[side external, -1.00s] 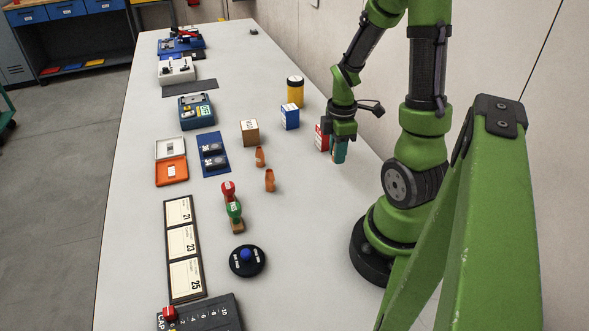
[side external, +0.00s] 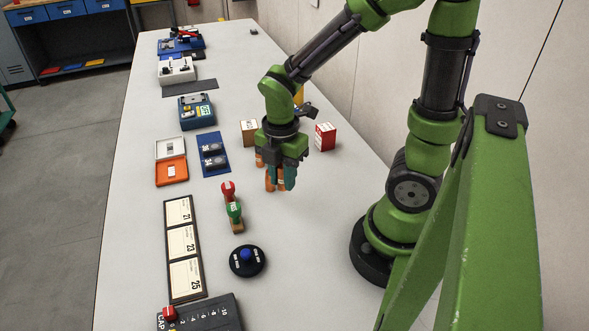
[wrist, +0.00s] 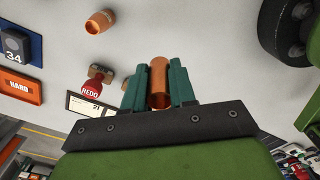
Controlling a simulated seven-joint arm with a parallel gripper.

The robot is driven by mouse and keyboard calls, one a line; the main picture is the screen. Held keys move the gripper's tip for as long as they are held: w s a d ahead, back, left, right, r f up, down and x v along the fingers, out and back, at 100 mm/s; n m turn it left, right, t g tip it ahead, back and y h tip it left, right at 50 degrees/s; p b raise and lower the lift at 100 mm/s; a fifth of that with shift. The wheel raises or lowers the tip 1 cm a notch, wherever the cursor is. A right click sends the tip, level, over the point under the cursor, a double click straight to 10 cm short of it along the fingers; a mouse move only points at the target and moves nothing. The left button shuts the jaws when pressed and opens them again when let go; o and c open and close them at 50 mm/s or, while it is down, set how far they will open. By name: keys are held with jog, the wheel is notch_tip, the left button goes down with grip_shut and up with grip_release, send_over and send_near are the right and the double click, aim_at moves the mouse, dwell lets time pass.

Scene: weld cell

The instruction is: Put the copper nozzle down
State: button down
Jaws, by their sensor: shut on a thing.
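My gripper (side external: 280,180) is over the middle of the table, pointing down, with its teal fingers shut on a copper nozzle (side external: 269,180). In the wrist view the held copper nozzle (wrist: 159,78) is upright in the picture between the two fingers (wrist: 159,88), its open end towards the palm. I cannot tell whether its lower end touches the table. A second copper nozzle (wrist: 100,22) is on the table, apart from the gripper; in the side view it is partly hidden behind the gripper (side external: 259,160).
A red stamp (side external: 228,190) and a green stamp (side external: 234,211) stand left of the gripper. A cardboard box (side external: 249,132) and a red box (side external: 325,137) stand behind it. The table (side external: 310,220) is clear to the right.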

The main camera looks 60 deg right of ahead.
aim_at(282, 188)
jog(key=shift+n, duration=0.5)
jog(key=f, duration=0.2)
jog(key=a+f, duration=0.1)
jog(key=f, duration=0.1)
jog(key=shift+s+a+f, duration=0.1)
jog(key=shift+s+f, duration=0.05)
jog(key=shift+f, duration=2.05)
jog(key=shift+f, duration=0.15)
jog(key=c, duration=0.9)
grip_release()
